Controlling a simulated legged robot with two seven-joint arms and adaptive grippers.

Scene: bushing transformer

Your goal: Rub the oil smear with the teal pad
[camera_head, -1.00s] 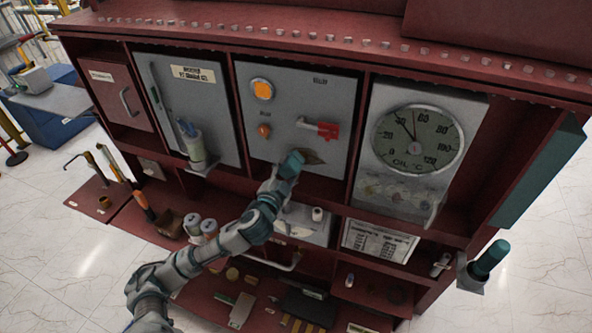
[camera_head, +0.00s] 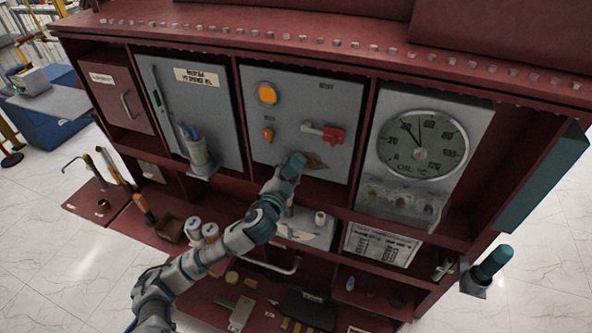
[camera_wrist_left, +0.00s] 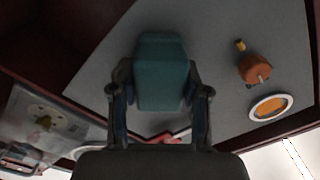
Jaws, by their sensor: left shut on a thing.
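My left gripper (camera_head: 286,179) is shut on the teal pad (camera_head: 294,163) in front of the middle grey panel. The left wrist view shows the teal pad (camera_wrist_left: 161,72) between the two fingers of the gripper (camera_wrist_left: 160,108). The brown oil smear (camera_head: 315,161) is on the lower part of that panel, below the red handle. The pad overlaps the smear's left side in the head view. I cannot tell for sure whether the pad touches the panel. My right gripper is not in view.
A red handle (camera_head: 332,135) juts from the panel just above the smear. An orange lamp (camera_head: 267,93) and an orange knob (camera_head: 268,134) sit on its left. The oil gauge (camera_head: 423,144) is to the right. Shelves with several tools lie below.

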